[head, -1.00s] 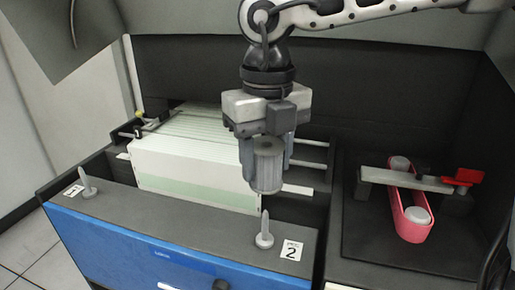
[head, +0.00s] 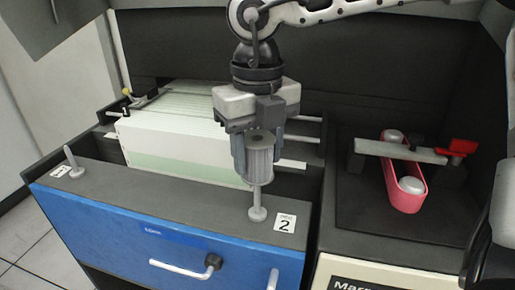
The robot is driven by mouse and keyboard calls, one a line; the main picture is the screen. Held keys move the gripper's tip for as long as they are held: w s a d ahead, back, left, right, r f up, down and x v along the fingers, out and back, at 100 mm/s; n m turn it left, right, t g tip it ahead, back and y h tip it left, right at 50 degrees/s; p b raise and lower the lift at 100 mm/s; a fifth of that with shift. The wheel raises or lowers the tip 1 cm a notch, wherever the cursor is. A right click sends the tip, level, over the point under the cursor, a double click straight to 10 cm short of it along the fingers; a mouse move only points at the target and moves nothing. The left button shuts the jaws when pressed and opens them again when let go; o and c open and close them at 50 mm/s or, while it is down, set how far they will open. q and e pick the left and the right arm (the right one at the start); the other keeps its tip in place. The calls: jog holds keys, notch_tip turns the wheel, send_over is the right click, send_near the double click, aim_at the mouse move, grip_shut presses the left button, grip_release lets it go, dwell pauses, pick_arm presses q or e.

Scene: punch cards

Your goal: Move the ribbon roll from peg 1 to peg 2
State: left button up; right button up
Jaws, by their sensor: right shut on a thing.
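The grey ribbon roll (head: 259,163) is upright between the fingers of my right gripper (head: 254,157), which is shut on it. Peg 2 (head: 258,205) stands on the dark ledge beside a white label marked 2 (head: 285,223). The roll is right above peg 2, in line with it, and its lower end meets or overlaps the peg's tip in the picture. I cannot tell whether the tip is inside the roll. Peg 1 (head: 73,163) stands bare at the left end of the ledge, next to its label. My left gripper is not in view.
A stack of white and pale green cards (head: 170,135) lies in the bay behind the ledge. A blue drawer front (head: 160,240) with a handle is below. At right, a pink loop (head: 404,190) around two grey rollers sits under a bar with a red end (head: 457,147).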

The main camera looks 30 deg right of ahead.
aim_at(257, 170)
dwell(0.4)
jog(key=shift+b, duration=0.65)
dwell(0.9)
jog(key=shift+f+b, duration=0.9)
jog(key=shift+b, duration=0.15)
dwell(0.3)
jog(key=shift+f, duration=0.25)
jog(key=shift+f+b, duration=0.4)
jog(key=shift+b, duration=0.35)
jog(key=shift+f+b, duration=0.3)
jog(key=shift+b, duration=0.05)
jog(key=shift+f+b, duration=2.3)
jog(key=shift+b, duration=0.15)
dwell(0.8)
